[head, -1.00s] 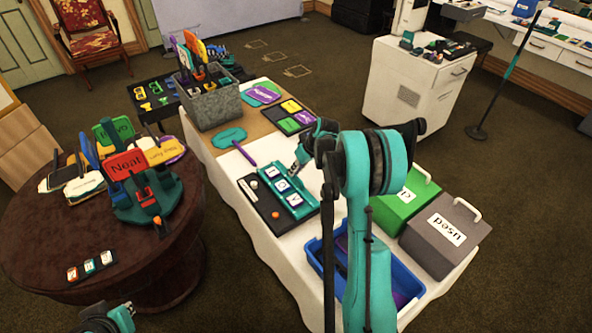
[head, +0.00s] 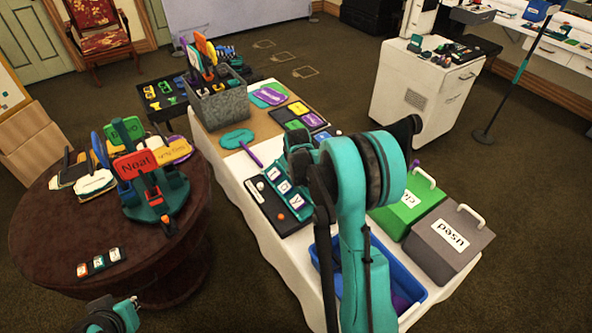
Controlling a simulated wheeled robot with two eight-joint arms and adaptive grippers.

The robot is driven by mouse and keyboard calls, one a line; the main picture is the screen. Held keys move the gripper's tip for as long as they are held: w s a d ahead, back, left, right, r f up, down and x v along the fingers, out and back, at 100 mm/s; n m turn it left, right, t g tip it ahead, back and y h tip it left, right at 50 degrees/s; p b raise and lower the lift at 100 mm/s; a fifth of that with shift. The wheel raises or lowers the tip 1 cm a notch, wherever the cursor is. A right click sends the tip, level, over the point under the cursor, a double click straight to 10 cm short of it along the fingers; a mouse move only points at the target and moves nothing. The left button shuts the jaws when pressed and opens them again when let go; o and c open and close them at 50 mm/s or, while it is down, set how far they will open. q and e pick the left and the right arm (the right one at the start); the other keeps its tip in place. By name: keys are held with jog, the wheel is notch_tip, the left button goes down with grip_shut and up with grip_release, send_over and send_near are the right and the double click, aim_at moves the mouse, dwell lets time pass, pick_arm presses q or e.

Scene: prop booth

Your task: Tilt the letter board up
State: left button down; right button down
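The letter board is a teal strip with three white letter tiles (head: 284,187), on a dark tray (head: 264,206) on the white-covered table. My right arm covers its right side, so its exact tilt is hard to judge. My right gripper (head: 298,152) is over the board's far right side, mostly hidden behind my own arm; its fingertips and any contact are not clear. My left gripper (head: 128,306) is at the bottom left edge, partly out of view and away from the board.
A white ball (head: 260,186) and an orange ball (head: 281,217) are on the dark tray. A purple marker (head: 251,154) lies behind it. A blue bin (head: 410,288), green box (head: 412,204) and grey box (head: 445,240) stand right. A round table (head: 40,240) with signs stands left.

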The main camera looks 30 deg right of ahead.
jog(key=shift+s+a+r, duration=0.15)
jog(key=shift+a, duration=0.55)
jog(key=c, duration=1.6)
grip_release()
jog(key=shift+r, duration=0.2)
jog(key=shift+s+r, duration=0.1)
jog(key=shift+r, duration=0.2)
jog(key=v, duration=1.1)
